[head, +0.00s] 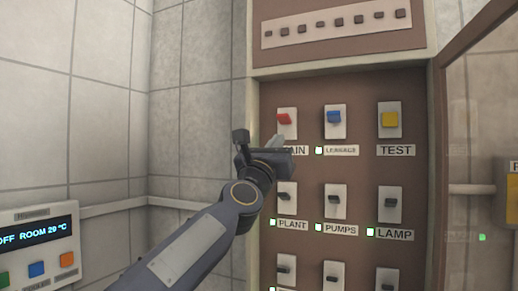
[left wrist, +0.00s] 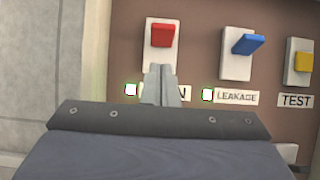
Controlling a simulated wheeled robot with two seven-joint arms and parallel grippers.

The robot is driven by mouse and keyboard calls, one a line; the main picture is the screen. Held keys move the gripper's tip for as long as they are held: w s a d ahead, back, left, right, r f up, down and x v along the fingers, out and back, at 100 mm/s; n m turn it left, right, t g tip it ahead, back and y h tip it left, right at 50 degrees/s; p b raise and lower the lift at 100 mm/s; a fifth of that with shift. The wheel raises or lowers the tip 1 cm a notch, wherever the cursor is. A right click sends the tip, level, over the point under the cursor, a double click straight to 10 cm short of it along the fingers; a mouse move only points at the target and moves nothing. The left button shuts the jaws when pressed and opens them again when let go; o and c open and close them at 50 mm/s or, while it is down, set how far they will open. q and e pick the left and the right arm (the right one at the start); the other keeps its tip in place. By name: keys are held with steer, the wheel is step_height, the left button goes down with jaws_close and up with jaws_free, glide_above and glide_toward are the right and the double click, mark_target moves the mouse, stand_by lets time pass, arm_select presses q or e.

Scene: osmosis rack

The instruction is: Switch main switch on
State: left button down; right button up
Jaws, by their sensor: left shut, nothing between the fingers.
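The main switch (head: 284,119) is a red lever on a white plate at the upper left of the brown panel. It also shows in the left wrist view (left wrist: 161,35), just above my fingertips. Its label is partly hidden by my left gripper (head: 279,143), with only "AIN" readable in the head view. In the left wrist view the left gripper (left wrist: 160,70) is shut and empty, its fingertips just below the red lever over the lower part of the plate. I cannot tell whether they touch it. A lit indicator (left wrist: 131,90) sits left of the label. My right gripper is not in view.
Right of the main switch are the blue leakage switch (head: 334,117) and the yellow test switch (head: 389,120). The plant (head: 285,195), pumps (head: 334,201) and lamp (head: 391,203) switches sit below. An open glass door (head: 480,150) stands at the right.

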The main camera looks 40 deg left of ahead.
arm_select(q)
steer(key=s+d+r+p, duration=0.1)
steer(key=s+d+p, duration=0.1)
steer(key=s, duration=0.8)
steer(key=shift+d, duration=0.2)
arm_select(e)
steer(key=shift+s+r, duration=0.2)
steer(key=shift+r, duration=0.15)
arm_select(q)
steer(key=shift+r, duration=0.1)
steer(key=s+d+f+m+g+h, duration=0.1)
steer(key=d+f+m+g+h, duration=0.35)
steer(key=f+m, duration=0.75)
steer(key=s+d+f+m+g+h, duration=0.1)
steer(key=d+f+m+g+h, duration=0.35)
steer(key=f+m, duration=0.75)
steer(key=s+d+f+m+g, duration=0.1)
steer(key=s+f+m+g, duration=0.2)
steer(key=f, duration=0.7)
steer(key=s+d+f+m+g, duration=0.2)
steer(key=s+f+m, duration=0.3)
steer(key=s+f, duration=0.3)
steer(key=s+d+f+m+g, duration=0.1)
steer(key=s+f+m+g, duration=0.3)
steer(key=f, duration=0.9)
steer(key=shift+s+d+m, duration=0.4)
steer(key=shift+s+m, duration=0.1)
steer(key=shift+s, duration=0.25)
